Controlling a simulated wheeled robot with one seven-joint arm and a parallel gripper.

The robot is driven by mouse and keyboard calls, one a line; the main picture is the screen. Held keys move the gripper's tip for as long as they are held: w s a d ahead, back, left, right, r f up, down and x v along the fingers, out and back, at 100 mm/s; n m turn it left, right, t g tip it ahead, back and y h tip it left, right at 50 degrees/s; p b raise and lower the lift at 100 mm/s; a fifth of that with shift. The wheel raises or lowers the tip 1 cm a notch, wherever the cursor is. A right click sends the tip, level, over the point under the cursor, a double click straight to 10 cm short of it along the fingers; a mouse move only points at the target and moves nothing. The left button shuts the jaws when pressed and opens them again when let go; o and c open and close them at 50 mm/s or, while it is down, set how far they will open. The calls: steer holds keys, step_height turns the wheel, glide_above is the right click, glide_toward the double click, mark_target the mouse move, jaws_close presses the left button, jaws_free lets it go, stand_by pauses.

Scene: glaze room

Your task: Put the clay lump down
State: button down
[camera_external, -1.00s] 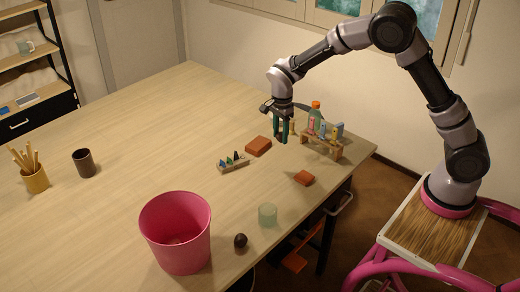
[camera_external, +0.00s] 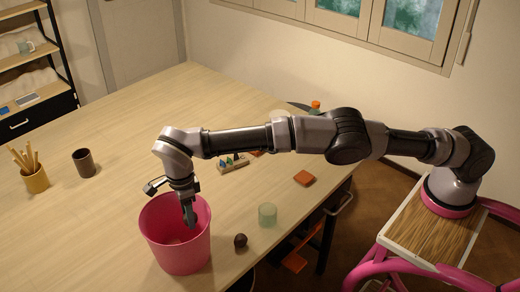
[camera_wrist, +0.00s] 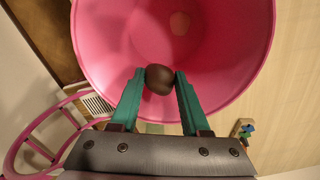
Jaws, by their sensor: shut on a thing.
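My gripper (camera_external: 189,214) points down over the mouth of the pink bucket (camera_external: 162,243). In the wrist view my gripper (camera_wrist: 159,80) has its teal fingers closed on a dark brown clay lump (camera_wrist: 159,79). The lump is between the fingertips, with the inside of the bucket (camera_wrist: 100,35) behind it. In the external view the held lump is hard to make out. A similar dark brown ball (camera_external: 240,241) lies on the table to the right of the bucket.
A pale green cup (camera_external: 267,214) and an orange-red block (camera_external: 303,178) are on the table (camera_external: 110,220) to the right. A holder with small coloured pieces (camera_external: 233,163) is partly behind my arm. A dark cup (camera_external: 84,163) and a stick-filled pot (camera_external: 36,180) stand left. A tan spot (camera_wrist: 180,23) shows inside the bucket.

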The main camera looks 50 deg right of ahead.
steer(key=shift+s+a+f, duration=0.1)
steer(key=shift+a+f, duration=0.3)
steer(key=shift+f, duration=1.7)
steer(key=shift+a+f, duration=0.4)
steer(key=shift+f, duration=1.7)
steer(key=shift+s+a+f, duration=0.1)
steer(key=shift+a+f, duration=0.3)
steer(key=shift+f, duration=1.7)
steer(key=shift+f, duration=0.1)
steer(key=c, duration=0.7)
jaws_free()
step_height(320, 180, up, 8)
steer(key=shift+f, duration=0.15)
